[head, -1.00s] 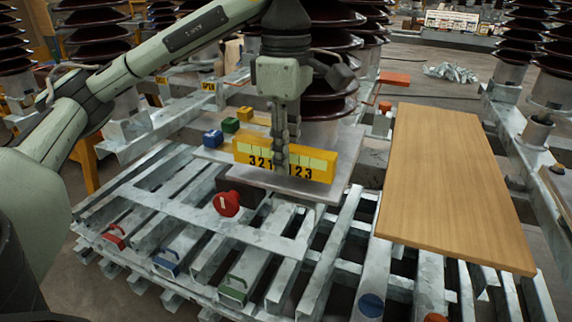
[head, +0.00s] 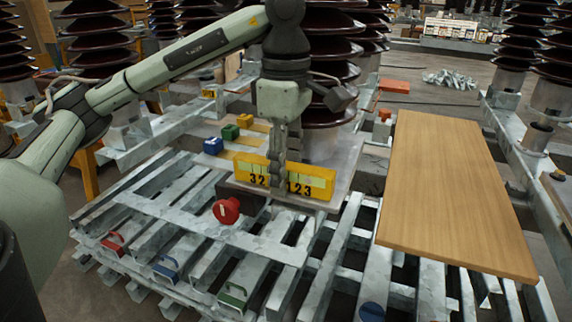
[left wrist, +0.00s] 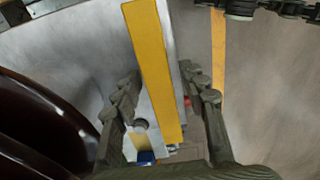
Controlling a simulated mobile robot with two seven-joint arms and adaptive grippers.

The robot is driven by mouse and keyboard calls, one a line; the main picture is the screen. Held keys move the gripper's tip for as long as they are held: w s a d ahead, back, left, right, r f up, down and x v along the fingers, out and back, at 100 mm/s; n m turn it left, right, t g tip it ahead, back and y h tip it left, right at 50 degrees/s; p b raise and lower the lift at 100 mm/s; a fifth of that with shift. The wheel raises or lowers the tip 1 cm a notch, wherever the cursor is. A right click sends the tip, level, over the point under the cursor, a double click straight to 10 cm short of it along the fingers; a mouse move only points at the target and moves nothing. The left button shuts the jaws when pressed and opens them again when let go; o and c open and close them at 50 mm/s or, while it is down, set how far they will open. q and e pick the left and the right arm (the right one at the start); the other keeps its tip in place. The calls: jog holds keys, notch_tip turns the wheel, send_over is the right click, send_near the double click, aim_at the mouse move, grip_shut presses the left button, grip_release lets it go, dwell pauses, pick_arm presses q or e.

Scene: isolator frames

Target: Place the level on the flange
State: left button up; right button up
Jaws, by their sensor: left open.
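The level (head: 312,181) is a long yellow block with black numbers and pale windows. It appears to stand upright on the grey metal flange plate (head: 345,160) at the foot of a dark brown insulator. My left gripper (head: 276,185) points straight down at the middle of the level and hides some numbers. In the left wrist view the yellow top of the level (left wrist: 152,70) runs between the two spread fingers of the left gripper (left wrist: 165,98), with a gap visible on each side. My right gripper is not in view.
A red knob (head: 226,211) is in front. A wooden board (head: 450,190) lies right on the slatted metal frame (head: 190,215). Tall ribbed insulators (head: 95,35) stand behind.

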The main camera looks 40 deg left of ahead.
pick_arm(q)
jog(key=shift+r, duration=0.15)
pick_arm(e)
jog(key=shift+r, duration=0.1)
pick_arm(q)
notch_tip(320, 180, up, 11)
jog(key=p, duration=0.2)
jog(key=shift+f+p, duration=0.2)
jog(key=shift+p, duration=0.1)
jog(key=shift+r, duration=0.65)
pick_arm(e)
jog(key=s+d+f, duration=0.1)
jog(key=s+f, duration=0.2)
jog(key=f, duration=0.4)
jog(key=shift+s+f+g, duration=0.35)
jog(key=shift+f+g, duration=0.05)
